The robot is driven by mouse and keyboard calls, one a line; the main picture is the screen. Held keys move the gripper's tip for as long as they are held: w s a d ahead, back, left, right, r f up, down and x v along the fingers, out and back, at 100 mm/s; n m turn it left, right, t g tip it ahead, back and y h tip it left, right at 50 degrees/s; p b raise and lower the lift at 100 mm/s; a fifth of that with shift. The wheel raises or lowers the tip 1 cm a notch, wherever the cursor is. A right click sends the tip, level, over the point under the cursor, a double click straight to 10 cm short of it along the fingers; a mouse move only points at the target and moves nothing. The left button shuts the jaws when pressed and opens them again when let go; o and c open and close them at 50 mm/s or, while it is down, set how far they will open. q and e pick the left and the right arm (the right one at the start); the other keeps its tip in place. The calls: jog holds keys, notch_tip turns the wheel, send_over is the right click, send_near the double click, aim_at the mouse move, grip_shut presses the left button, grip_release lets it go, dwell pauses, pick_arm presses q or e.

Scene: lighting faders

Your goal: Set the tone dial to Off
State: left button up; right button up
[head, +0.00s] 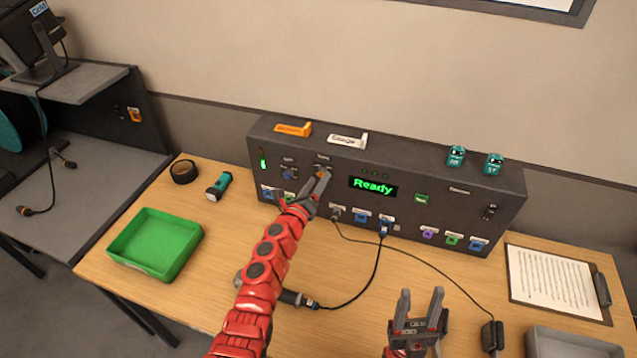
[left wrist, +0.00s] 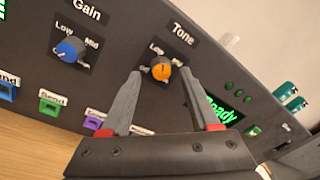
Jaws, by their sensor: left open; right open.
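The tone dial is an orange-capped knob (left wrist: 161,72) under the "Tone" label on the dark panel in the left wrist view. "Low" is readable at its upper left; the label to its right is partly covered, and no "Off" mark is legible. I cannot tell its exact setting. My left gripper (left wrist: 160,80) is open, with one fingertip on each side of the dial; contact is not clear. In the head view my left gripper (head: 320,182) is at the panel front and mostly hides the dial. My right gripper (head: 421,300) is open and empty above the table's front.
The blue gain dial (left wrist: 68,50) sits left of the tone dial. The panel (head: 430,170) shows a green "Ready" display (head: 373,187). Plugged cables run across the table below. A green tray (head: 155,243), a torch (head: 219,186) and a clipboard (head: 553,280) lie around.

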pick_arm(q)
jog(key=shift+w+d, duration=0.25)
jog(key=shift+w, duration=0.2)
grip_shut()
